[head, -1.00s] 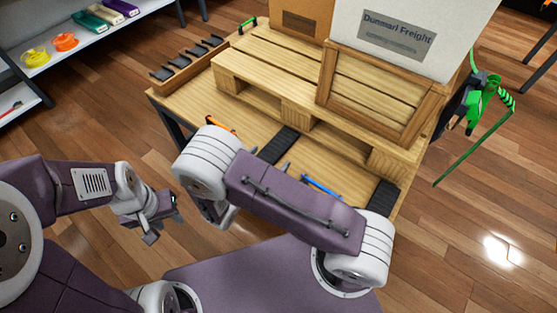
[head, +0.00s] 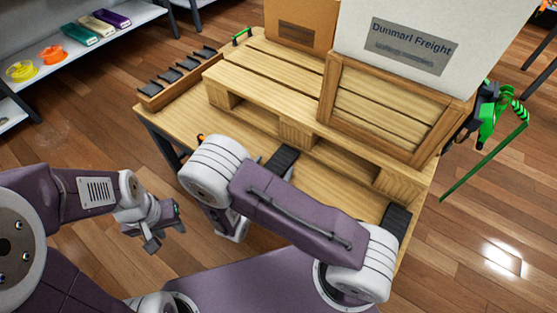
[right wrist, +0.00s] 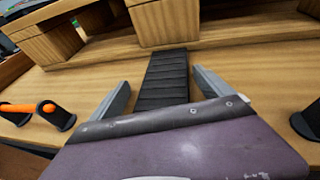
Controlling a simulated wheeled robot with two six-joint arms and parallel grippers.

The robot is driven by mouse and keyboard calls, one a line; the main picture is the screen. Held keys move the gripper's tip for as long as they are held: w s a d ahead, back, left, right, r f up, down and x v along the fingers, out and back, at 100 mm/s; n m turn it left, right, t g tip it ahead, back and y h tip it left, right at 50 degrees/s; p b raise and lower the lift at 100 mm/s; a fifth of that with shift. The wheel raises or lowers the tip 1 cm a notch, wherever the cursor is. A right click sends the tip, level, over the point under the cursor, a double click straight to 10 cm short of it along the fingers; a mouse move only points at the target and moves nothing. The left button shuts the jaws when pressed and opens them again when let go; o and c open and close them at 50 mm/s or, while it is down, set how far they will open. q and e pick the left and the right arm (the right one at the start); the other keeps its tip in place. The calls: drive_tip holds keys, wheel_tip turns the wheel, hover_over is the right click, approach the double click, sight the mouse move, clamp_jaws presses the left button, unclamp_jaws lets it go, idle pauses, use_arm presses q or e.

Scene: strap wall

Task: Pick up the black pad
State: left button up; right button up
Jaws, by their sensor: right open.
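Black ribbed pads lie flat on the wooden table. In the head view one (head: 283,161) is beyond my right arm and another (head: 397,220) is near the table's right end. In the right wrist view a black pad (right wrist: 162,82) lies ahead of my right gripper (right wrist: 160,78). That gripper is open, its fingers either side of the pad's near part in the picture; I cannot tell their height above it. My left gripper (head: 165,232) looks open and empty, off the table's near left side.
A wooden pallet (head: 292,135) bearing a crate (head: 385,112) and boxes stands behind the pads. An orange-handled item (right wrist: 28,108) lies left of the right gripper. A rack of black pieces (head: 180,75) stands at the table's left end. A shelf (head: 75,55) is far left.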

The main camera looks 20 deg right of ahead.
sight(274, 170)
drive_tip(key=shift+s+d+r, duration=0.1)
drive_tip(key=shift+s+d, duration=0.05)
drive_tip(key=shift+s, duration=0.1)
drive_tip(key=c, duration=1.5)
drive_tip(key=shift+c, duration=0.3)
drive_tip(key=shift+r+p, duration=0.3)
drive_tip(key=shift+r, duration=0.1)
drive_tip(key=c, duration=0.4)
wheel_tip(274, 170, up, 17)
drive_tip(key=p, duration=0.7)
drive_tip(key=shift+r, duration=0.1)
